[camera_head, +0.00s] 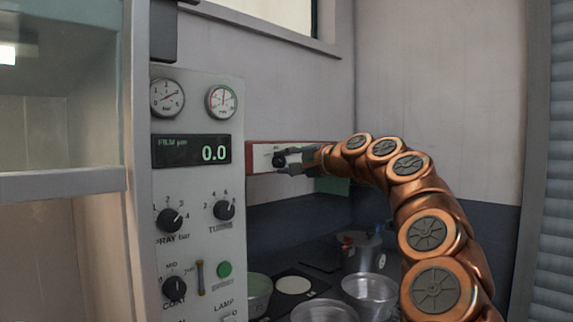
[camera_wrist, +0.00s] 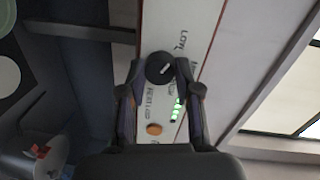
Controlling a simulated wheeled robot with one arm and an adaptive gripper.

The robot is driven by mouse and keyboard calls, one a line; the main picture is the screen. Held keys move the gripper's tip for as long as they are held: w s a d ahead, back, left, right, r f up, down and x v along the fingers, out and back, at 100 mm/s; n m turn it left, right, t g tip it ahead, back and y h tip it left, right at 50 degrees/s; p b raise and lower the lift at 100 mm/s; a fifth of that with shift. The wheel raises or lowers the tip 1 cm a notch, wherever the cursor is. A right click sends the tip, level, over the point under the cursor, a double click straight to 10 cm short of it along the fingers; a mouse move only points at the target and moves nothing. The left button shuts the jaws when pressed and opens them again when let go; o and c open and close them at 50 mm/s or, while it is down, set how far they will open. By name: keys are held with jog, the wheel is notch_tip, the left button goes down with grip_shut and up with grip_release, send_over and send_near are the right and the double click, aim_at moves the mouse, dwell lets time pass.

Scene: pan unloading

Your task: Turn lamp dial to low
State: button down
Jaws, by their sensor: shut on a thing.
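The black lamp dial (camera_wrist: 158,69) sits on the white face of the lamp box (camera_wrist: 198,62) in the wrist view. A short white pointer on it slants up and right, roughly towards the word LOW; the exact setting is hard to read. My gripper (camera_wrist: 159,72) has one finger on each side of the dial and is shut on it. In the head view, my gripper (camera_head: 287,161) reaches in from the right to the dial (camera_head: 279,160) on the lamp box with red edges (camera_head: 290,145).
An orange button (camera_wrist: 154,129) and lit green bars (camera_wrist: 178,109) are near the dial. A grey control panel (camera_head: 197,190) with gauges and knobs stands left of the box. Metal bowls (camera_head: 368,291) and a pot (camera_head: 362,251) stand below my arm.

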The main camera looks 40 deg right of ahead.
jog(key=c, duration=0.8)
grip_release()
jog(key=v, duration=1.2)
